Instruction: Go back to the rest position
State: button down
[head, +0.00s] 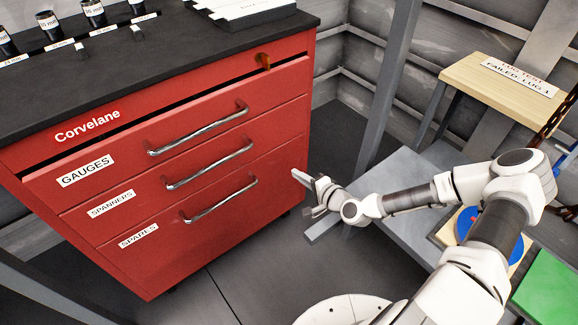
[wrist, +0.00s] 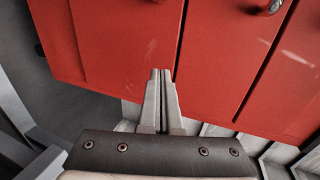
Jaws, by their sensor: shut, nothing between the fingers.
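My gripper (head: 301,178) is at the end of my white arm, just right of the red drawer cabinet (head: 281,172) in the head view. In the wrist view my gripper (wrist: 160,75) has its two fingers together, with nothing between them. The fingers point at the red cabinet front (wrist: 120,50). I cannot tell how small the gap to the cabinet is. The arm is bent and reaches left over the grey bench (head: 398,170).
The gauges drawer (head: 200,112) stands slightly out, with a dark gap above it. The spanners drawer (head: 130,198) and spares drawer (head: 165,235) look shut. A wooden stand (head: 490,85) with a sign, a blue disc (head: 466,222) and a green mat (head: 548,285) are at right. Floor before the cabinet is clear.

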jog(key=shift+v, duration=1.5)
jog(key=s+d+r+n+g+h+p, duration=0.1)
jog(key=s+d+r+n+g+h, duration=0.15)
jog(key=r, duration=0.65)
jog(key=s+d+r+n+g+h+p, duration=0.1)
jog(key=s+d+r+n+g+h, duration=0.2)
jog(key=r, duration=0.6)
jog(key=s+d+r+n+g+h+p, duration=0.1)
jog(key=s+d+r+n+h+p, duration=0.2)
jog(key=r, duration=0.6)
jog(key=s+a+r+n+b, duration=0.15)
jog(key=s+r, duration=0.25)
jog(key=s, duration=0.4)
jog(key=s+a+r+n+b, duration=0.1)
jog(key=s+a+r+b, duration=0.2)
jog(key=s, duration=0.6)
notch_tip(320, 180, up, 24)
jog(key=d+p, duration=0.1)
jog(key=p, duration=2.1)
jog(key=shift+d+f, duration=0.15)
jog(key=shift+f, duration=0.05)
